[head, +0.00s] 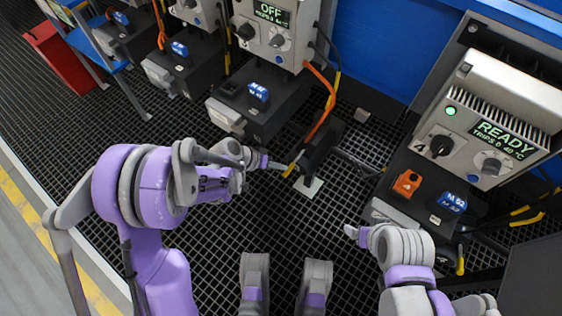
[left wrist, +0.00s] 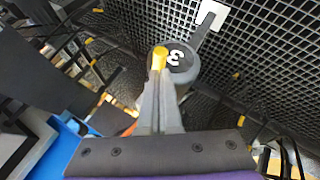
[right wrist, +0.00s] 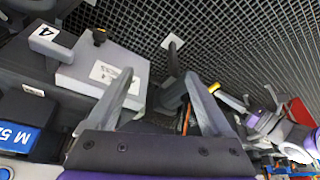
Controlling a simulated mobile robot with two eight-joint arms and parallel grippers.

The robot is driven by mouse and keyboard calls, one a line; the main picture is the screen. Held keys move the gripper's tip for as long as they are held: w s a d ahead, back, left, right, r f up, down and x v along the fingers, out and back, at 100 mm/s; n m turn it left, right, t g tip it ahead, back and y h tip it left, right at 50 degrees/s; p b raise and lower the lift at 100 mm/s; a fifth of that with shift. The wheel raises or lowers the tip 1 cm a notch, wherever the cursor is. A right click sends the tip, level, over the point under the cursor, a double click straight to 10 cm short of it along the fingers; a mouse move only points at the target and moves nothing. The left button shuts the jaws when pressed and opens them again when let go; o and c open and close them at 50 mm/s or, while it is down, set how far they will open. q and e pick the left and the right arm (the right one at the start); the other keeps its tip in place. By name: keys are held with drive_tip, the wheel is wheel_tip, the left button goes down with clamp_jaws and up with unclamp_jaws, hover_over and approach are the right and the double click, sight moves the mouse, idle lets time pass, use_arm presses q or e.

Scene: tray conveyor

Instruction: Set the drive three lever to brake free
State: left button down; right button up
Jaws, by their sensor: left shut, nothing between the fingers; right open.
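The drive three lever has a yellow end (head: 293,163) and stands on a dark unit (head: 320,150) beside the drive three motor. In the left wrist view its yellow end (left wrist: 160,57) shows just past my fingertips, beside a dark round hub marked 3 (left wrist: 180,62). My left gripper (head: 279,166) is shut and empty, close to the lever's end; I cannot tell whether it touches. A white plate (head: 310,188) lies by the unit. My right gripper (head: 354,233) is open and empty above the grating, near drive four; its two fingers show in the right wrist view (right wrist: 157,76).
The drive three control box (head: 272,30) reads OFF. The drive four box (head: 485,130) reads READY with a green light; an orange piece (head: 407,183) sits on its motor. Orange and black cables (head: 325,105) run close to the lever unit. Open grating lies in front.

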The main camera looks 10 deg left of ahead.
use_arm(q)
drive_tip(key=shift+r, duration=0.3)
use_arm(e)
drive_tip(key=shift+r, duration=0.25)
use_arm(q)
drive_tip(key=shift+r+p, duration=0.55)
drive_tip(key=shift+r, duration=0.1)
use_arm(e)
drive_tip(key=shift+s+r, duration=0.1)
drive_tip(key=shift+r, duration=0.35)
